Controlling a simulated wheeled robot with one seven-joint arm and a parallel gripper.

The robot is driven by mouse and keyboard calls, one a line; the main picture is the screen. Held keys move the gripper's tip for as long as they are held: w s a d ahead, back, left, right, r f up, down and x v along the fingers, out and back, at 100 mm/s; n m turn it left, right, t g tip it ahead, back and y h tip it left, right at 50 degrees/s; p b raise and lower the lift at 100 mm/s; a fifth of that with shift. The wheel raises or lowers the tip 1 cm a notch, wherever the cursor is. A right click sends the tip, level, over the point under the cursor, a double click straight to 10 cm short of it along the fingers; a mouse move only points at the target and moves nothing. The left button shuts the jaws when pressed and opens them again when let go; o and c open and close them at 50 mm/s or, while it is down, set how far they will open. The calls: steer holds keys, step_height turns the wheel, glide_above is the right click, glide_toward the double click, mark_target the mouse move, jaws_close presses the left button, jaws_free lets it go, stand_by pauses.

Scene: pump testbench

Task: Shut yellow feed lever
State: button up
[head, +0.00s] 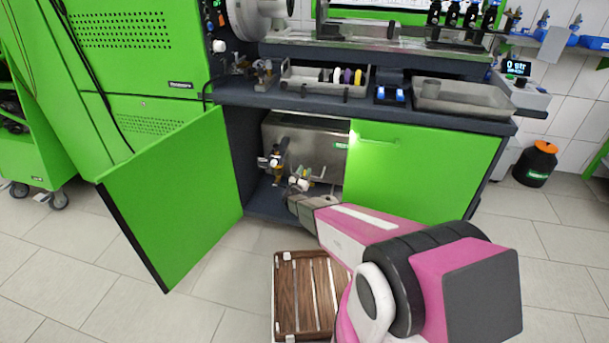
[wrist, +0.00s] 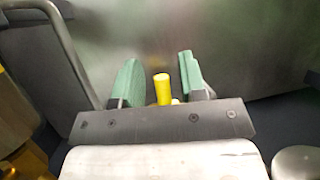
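In the wrist view the yellow feed lever (wrist: 162,88) stands up between the two green finger pads of my gripper (wrist: 161,82). The fingers are apart, with a gap on each side of the lever. The lever's lower part is hidden behind the gripper body. In the head view my gripper (head: 300,203) reaches into the open cabinet, in front of the steel tank (head: 310,140). White and brass valve fittings (head: 298,182) show just above it. The lever is too small there to make out clearly.
The left green cabinet door (head: 175,200) stands wide open; the right green door (head: 425,170) is shut beside the opening. A wooden slatted crate (head: 306,295) is on the floor below my arm. A bent metal pipe (wrist: 68,45) runs left of my fingers.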

steer(key=s+a+r, duration=0.7)
steer(key=a+r, duration=0.2)
steer(key=shift+a+r, duration=0.15)
steer(key=shift+r, duration=0.1)
steer(key=shift+s, duration=0.15)
